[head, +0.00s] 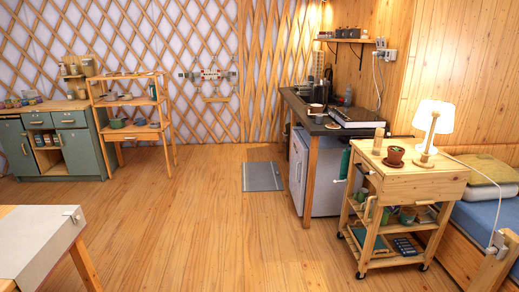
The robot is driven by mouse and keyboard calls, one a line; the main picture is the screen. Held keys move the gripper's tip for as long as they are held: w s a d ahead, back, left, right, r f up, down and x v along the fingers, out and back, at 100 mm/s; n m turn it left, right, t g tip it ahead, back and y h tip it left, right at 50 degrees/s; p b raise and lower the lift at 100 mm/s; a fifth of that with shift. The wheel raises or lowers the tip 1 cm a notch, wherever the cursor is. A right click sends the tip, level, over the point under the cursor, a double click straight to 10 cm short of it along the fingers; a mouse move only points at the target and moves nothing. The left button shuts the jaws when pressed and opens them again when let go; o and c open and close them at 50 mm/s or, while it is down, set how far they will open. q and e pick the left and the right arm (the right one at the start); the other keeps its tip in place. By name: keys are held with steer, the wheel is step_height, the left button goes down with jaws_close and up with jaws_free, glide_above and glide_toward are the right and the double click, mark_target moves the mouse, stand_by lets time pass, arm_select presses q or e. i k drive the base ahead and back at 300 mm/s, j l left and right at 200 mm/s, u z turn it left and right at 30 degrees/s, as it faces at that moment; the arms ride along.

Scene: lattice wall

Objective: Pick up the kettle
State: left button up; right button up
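I cannot make out a kettle for certain. A dark counter (333,128) stands along the right wall, with a pale round vessel (316,108) and small dark items near its back; they are too small to name. A green pot-like vessel (117,123) sits on the wooden shelf stand at the left. Green vessels (407,215) also sit on the middle shelf of the wooden cart at the right. Neither of my grippers is in view.
A white-topped table (35,240) is at front left. Green cabinets (80,155) stand at back left. The middle floor (200,220) is clear up to a grey mat (262,177).

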mark_target(319, 95)
steer(key=i, duration=1.8)
steer(key=i+z, duration=0.15)
steer(key=i, duration=1.7)
steer(key=j, duration=0.1)
